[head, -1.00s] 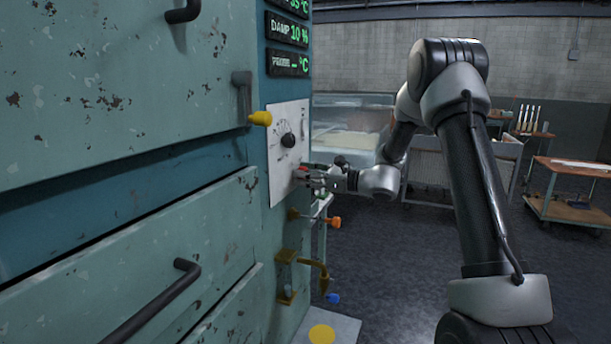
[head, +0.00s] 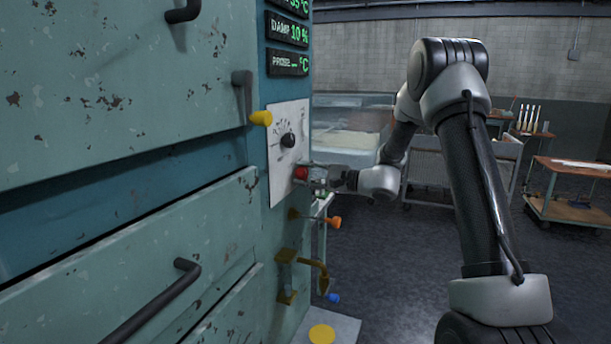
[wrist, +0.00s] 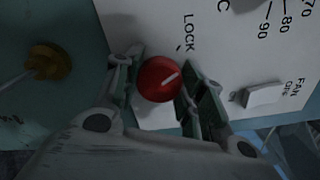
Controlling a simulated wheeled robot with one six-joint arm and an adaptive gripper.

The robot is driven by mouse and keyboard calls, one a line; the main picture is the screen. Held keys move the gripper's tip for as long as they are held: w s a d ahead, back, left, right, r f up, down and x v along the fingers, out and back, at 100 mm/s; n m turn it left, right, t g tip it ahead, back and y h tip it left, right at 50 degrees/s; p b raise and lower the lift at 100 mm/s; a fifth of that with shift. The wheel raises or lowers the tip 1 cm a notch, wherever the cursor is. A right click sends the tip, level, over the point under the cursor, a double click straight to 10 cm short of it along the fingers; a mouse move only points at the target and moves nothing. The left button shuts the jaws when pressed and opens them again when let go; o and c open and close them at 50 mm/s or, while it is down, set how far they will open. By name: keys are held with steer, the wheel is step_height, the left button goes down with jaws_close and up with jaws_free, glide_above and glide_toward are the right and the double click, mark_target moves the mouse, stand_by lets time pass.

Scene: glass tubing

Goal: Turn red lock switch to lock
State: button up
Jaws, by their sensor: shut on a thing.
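The red lock switch (wrist: 158,80) is a round red knob with a pale pointer line, on the white panel (wrist: 215,55) of the cabinet. In the wrist view its line slants toward the upper right, and the word LOCK (wrist: 188,33) with a small tick stands above and right of the knob. My gripper (wrist: 160,92) has a finger on each side of the knob and is shut on it. In the head view the red knob (head: 301,174) shows low on the panel, with my gripper (head: 311,175) at it from the right.
A black dial (head: 288,140) sits above the red knob. A yellow knob (head: 261,118), an orange-tipped lever (head: 334,222) and a brass handle (head: 318,266) stick out nearby.

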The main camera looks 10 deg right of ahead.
steer(key=shift+n, duration=1.6)
steer(key=o, duration=1)
steer(key=shift+d, duration=0.1)
steer(key=v, duration=1.2)
